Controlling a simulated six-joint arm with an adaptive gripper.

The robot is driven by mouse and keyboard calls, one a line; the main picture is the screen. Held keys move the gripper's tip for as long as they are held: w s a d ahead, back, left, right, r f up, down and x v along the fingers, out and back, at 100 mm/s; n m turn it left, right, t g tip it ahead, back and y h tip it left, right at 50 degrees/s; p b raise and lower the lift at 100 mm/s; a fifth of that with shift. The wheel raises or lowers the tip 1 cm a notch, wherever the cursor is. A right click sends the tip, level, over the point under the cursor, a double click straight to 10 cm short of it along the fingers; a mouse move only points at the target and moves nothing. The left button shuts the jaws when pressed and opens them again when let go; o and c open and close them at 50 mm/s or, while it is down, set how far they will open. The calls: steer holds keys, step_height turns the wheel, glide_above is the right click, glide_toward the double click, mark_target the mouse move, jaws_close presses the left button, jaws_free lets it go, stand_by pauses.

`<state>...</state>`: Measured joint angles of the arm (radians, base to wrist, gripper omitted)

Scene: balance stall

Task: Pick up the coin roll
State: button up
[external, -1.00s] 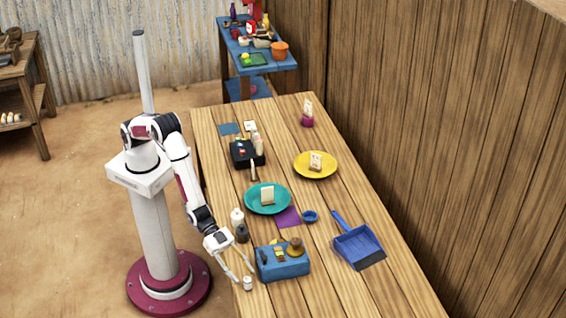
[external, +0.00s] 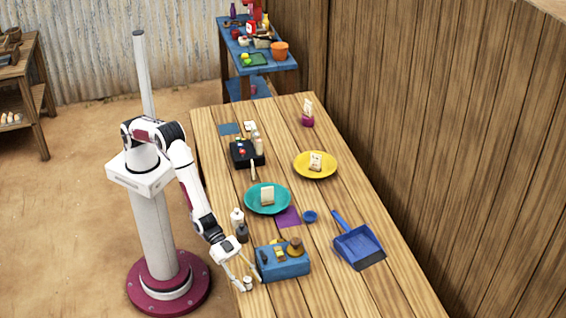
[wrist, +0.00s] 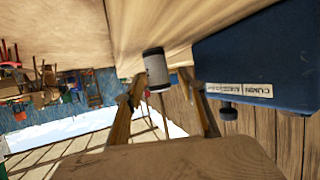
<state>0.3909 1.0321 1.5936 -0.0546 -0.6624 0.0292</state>
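A small pale cylinder with dark ends, which I take to be the coin roll (external: 248,284), stands at the near left edge of the wooden table. In the wrist view the coin roll (wrist: 156,66) shows a whitish band and sits between and just beyond the tips of my fingers. My gripper (external: 245,281) is low over the table edge, with its fingers spread on either side of the roll. In the wrist view my gripper (wrist: 162,82) is open, with a gap at the fingers; whether a tip touches the roll I cannot tell.
A blue box (external: 283,268) with small items on top stands close right of the roll; its labelled side (wrist: 260,60) fills the right of the wrist view. A dark bottle (external: 242,234) and a white bottle (external: 237,217) stand behind. A blue dustpan (external: 358,246) lies farther right.

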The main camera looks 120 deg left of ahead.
mark_target(247, 280)
jaws_close()
steer(key=shift+r, duration=0.1)
steer(key=shift+r, duration=4.95)
